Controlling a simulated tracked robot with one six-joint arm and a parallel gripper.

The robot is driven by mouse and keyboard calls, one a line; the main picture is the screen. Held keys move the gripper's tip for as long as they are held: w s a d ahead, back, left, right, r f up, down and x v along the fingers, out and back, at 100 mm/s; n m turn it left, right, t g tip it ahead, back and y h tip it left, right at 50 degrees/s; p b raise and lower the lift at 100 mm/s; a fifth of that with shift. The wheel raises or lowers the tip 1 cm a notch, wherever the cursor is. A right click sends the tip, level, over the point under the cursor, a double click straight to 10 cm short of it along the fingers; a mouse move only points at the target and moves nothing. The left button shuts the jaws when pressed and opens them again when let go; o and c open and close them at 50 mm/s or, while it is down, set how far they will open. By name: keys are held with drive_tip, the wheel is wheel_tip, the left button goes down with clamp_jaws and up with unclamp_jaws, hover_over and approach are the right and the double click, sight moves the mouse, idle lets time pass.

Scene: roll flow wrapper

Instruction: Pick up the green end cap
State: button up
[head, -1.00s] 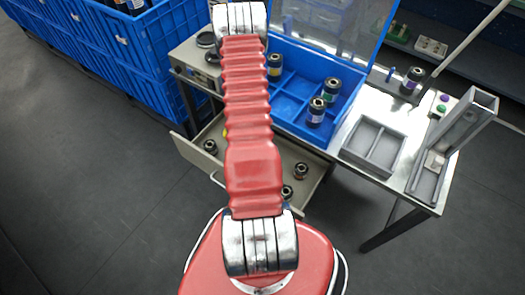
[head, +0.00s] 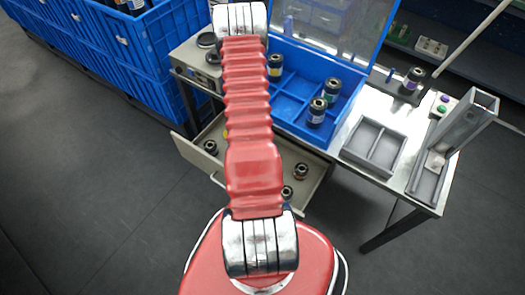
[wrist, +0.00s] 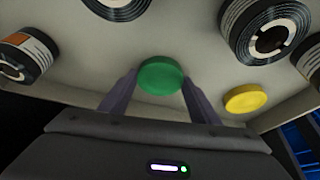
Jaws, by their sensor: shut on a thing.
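The green end cap (wrist: 160,77) is a round disc in the middle of the wrist view. My gripper (wrist: 160,88) has one finger on each side of the cap and is shut on it. The cap is over the pale floor of the open drawer; I cannot tell whether it touches that floor. In the head view my red arm hides the gripper and the green cap.
A yellow cap (wrist: 246,98) lies just right of the green one. Several dark rolls, one of them (wrist: 268,32) close by, stand around it in the drawer (head: 240,178). A blue compartment box (head: 290,119) stands on the bench above the drawer.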

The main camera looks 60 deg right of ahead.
drive_tip(key=shift+r, duration=0.15)
drive_tip(key=shift+r, duration=3.4)
drive_tip(key=s+a, duration=0.1)
drive_tip(key=s, duration=0.5)
drive_tip(key=s+a, duration=0.1)
drive_tip(key=s, duration=0.5)
drive_tip(key=s+a, duration=0.1)
drive_tip(key=s, duration=0.4)
drive_tip(key=shift+s, duration=0.4)
drive_tip(key=shift+d, duration=0.1)
